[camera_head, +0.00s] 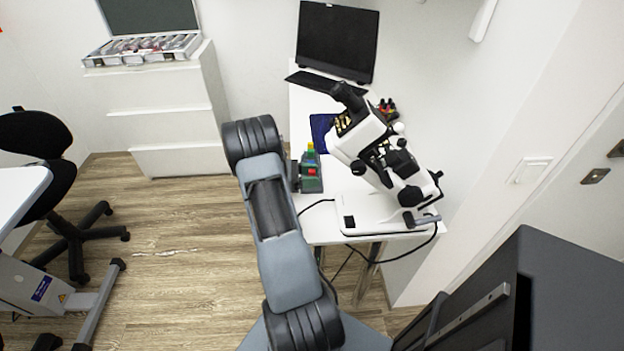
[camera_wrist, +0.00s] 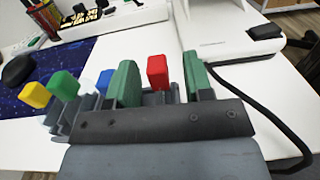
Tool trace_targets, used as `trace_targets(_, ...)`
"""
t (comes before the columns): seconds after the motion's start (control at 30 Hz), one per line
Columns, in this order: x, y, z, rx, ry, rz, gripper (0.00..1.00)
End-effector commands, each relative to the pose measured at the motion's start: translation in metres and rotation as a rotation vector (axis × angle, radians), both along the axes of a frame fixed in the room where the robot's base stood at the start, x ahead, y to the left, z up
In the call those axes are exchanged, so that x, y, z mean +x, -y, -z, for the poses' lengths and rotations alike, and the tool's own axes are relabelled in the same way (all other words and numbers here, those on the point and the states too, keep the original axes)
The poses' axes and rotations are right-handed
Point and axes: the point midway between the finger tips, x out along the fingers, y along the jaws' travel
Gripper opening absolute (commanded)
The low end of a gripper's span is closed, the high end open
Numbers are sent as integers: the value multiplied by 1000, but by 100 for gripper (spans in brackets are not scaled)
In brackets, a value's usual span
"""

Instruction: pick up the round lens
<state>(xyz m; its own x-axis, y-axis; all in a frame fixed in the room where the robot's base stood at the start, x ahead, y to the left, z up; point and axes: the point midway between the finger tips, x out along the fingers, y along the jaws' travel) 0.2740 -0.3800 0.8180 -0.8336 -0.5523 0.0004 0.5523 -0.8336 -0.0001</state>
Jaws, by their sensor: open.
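I cannot make out a round lens for certain in either view. My gripper (camera_wrist: 160,82) is open, with two green fingers apart over the white table (camera_wrist: 262,85). It also shows in the head view (camera_head: 311,172), beside the table's left edge.
A white microscope (camera_head: 362,138) stands on the table, right of my gripper, with black cables near its base. A dark blue mat (camera_wrist: 60,68) lies behind the gripper. A dark monitor (camera_head: 338,40) is at the back. A flat case (camera_head: 97,57) sits on white drawers (camera_head: 172,92).

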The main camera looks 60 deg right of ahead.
Motion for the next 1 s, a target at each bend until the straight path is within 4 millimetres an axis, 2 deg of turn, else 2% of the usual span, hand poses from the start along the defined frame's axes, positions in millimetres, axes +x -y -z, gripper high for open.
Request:
trace_targets(0.27, -2, 1, 0, 1, 1, 0, 47)
trace_targets(0.77, -2, 1, 0, 1, 1, 0, 0)
trace_targets(1.0, -2, 1, 0, 1, 1, 0, 0)
